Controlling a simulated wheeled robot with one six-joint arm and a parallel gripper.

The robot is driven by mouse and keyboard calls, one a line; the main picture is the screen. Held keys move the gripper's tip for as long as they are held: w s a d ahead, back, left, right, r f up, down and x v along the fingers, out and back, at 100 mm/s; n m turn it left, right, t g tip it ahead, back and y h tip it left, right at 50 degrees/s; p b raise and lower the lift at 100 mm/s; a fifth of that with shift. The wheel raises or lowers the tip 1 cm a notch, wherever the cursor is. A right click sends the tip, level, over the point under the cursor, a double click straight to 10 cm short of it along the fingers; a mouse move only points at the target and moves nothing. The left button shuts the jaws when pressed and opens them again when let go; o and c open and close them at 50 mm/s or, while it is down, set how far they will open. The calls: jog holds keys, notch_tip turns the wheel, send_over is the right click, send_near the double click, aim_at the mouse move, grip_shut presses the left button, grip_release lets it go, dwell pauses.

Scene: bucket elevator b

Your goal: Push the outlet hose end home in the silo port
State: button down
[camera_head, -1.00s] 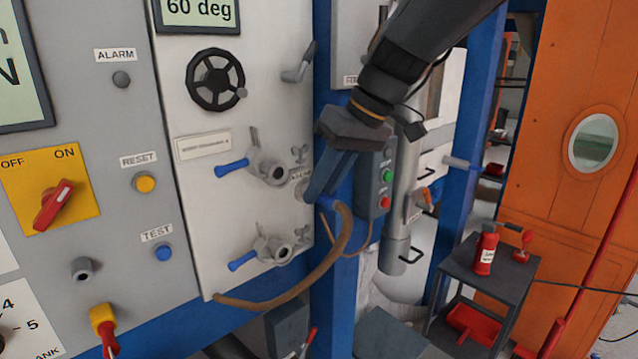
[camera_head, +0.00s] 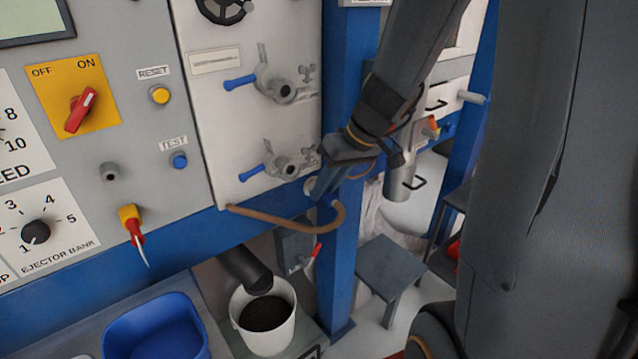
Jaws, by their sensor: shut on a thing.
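The brown outlet hose (camera_head: 285,219) leaves the lower edge of the white panel and curves up to my gripper (camera_head: 323,190). My gripper is shut on the hose's end, beside the blue post; the fingers hide most of that end. A pale round fitting (camera_head: 309,187) shows just left of the fingers, at the panel's right edge. It may be the silo port, but I cannot tell. I cannot tell whether the hose end touches it.
Two valves with blue handles (camera_head: 283,163) (camera_head: 272,85) stick out of the panel left of my gripper. The blue post (camera_head: 338,265) stands close by. Below are a white bucket (camera_head: 286,334), a blue bin (camera_head: 160,330) and a grey stool (camera_head: 391,265).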

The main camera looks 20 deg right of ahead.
jog(key=shift+w+a+b, duration=0.15)
jog(key=shift+w+a, duration=0.15)
jog(key=shift+w, duration=0.65)
jog(key=shift+w+a+b, duration=0.2)
jog(key=shift+w+a, duration=0.15)
jog(key=shift+w, duration=0.55)
jog(key=shift+w+a+b, duration=0.15)
jog(key=shift+w+a, duration=0.15)
jog(key=shift+w, duration=0.65)
jog(key=shift+b, duration=0.65)
jog(key=shift+w+a, duration=0.2)
jog(key=shift+w, duration=0.4)
jog(key=shift+w+a, duration=0.15)
jog(key=shift+w, duration=0.45)
jog(key=c, duration=1.6)
grip_release()
jog(key=shift+b+v, duration=0.7)
jog(key=shift+v, duration=3.2)
